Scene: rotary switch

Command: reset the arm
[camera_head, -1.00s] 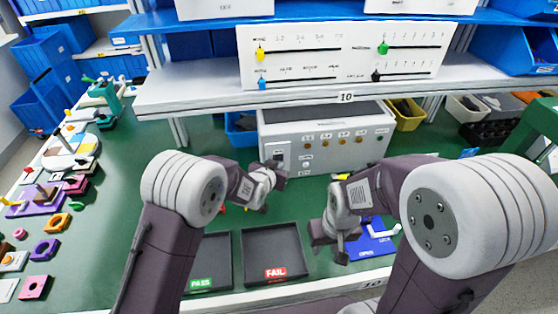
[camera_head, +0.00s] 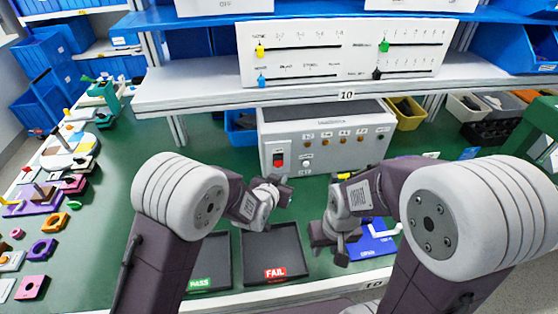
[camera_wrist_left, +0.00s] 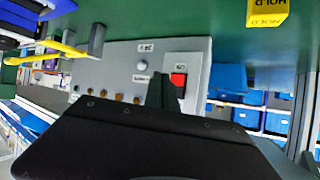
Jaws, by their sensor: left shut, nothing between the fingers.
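A grey control box (camera_head: 325,143) stands at the back of the green table under the shelf. Its front has a red rocker switch (camera_head: 279,160), a round white button (camera_head: 306,164) below and right of it, and a row of small knobs (camera_head: 325,142). My left gripper (camera_head: 284,184) is shut and empty, in front of and below the switch, apparently apart from it. The left wrist view shows the box upside down, with the red switch (camera_wrist_left: 179,80) beside my dark fingertip (camera_wrist_left: 165,92). My right gripper (camera_head: 336,246) points down near a blue tray; its finger gap is unclear.
Two black trays marked PASS (camera_head: 209,270) and FAIL (camera_head: 250,275) lie at the front. A blue tray (camera_head: 375,245) is beside my right gripper. A white slider panel (camera_head: 350,52) stands on the shelf above. Several coloured parts line the left side.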

